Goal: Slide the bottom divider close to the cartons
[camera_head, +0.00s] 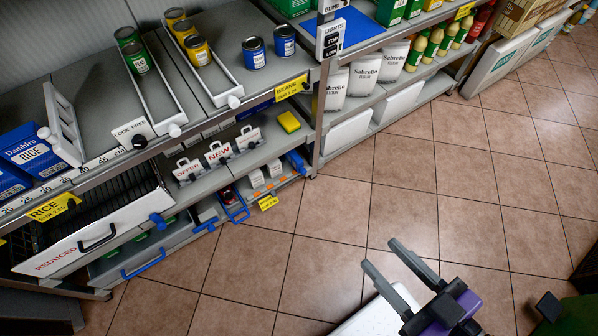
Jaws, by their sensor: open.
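On the bottom shelf (240,191), small pale cartons (257,179) stand in a short row. A blue frame-like divider (234,208) stands at the shelf front just left of the cartons, with a gap between them. Another blue piece (296,162) is at the right end of that shelf, near the upright post. Which of the two is the bottom divider I cannot tell for sure. My gripper (379,253) is open and empty at the lower right, over the tiled floor, well apart from the shelves.
A white divider (65,125) stands by blue rice boxes (32,150) on the top shelf. A drawer marked REDUCED (98,236) juts out at left. OFFER and NEW signs (203,162) stand on the middle shelf. The tiled floor (310,225) between my gripper and the shelves is clear.

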